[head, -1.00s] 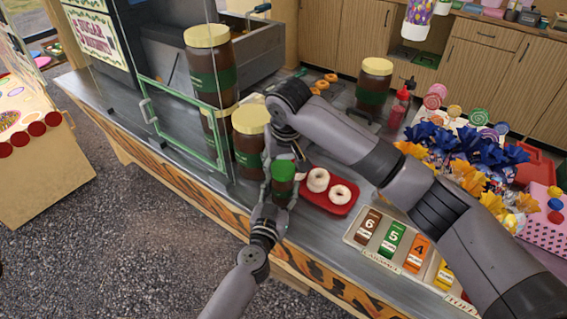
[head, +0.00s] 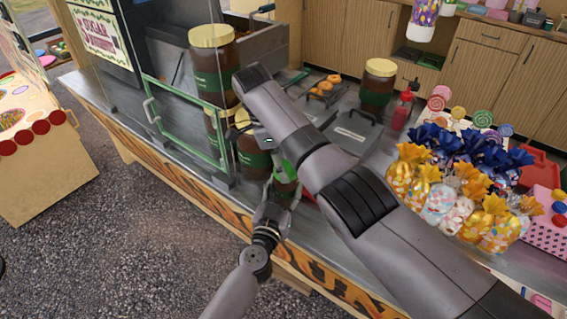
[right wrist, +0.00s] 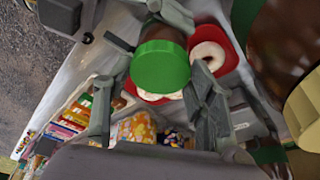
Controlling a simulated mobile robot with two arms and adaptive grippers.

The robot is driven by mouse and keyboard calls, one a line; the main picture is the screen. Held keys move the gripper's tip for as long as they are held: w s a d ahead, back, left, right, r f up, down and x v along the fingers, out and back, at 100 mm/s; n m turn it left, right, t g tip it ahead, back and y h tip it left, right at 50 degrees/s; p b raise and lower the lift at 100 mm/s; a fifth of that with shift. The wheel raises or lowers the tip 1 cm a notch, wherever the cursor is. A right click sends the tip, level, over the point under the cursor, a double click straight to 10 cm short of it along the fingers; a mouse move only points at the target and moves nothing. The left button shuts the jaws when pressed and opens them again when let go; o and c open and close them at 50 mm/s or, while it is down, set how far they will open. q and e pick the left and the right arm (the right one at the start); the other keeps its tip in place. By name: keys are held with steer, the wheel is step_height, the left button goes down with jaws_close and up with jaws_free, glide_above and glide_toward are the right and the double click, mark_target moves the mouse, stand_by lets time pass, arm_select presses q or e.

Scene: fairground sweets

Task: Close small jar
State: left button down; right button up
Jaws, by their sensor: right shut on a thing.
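The small jar (head: 285,189) has a brown body and stands upright over the counter's front edge, partly hidden by fingers. Its green lid (right wrist: 160,66) is at the jar's top; I cannot tell whether it is seated or screwed down. My right gripper (right wrist: 160,58) is shut on the lid, one finger on each side. In the head view my right gripper (head: 281,165) is largely hidden under my own right arm. My left gripper (head: 283,196) comes from below with its fingers around the jar's body. The brown body also shows beyond the lid in the right wrist view (right wrist: 163,31).
Wrapped sweets and lollipops (head: 465,170) fill the right side. Another large jar (head: 378,85) stands at the back.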

steer(key=shift+r, duration=0.1)
steer(key=o, duration=0.7)
steer(key=shift+o, duration=0.2)
steer(key=shift+r, duration=2.2)
steer(key=shift+c, duration=0.2)
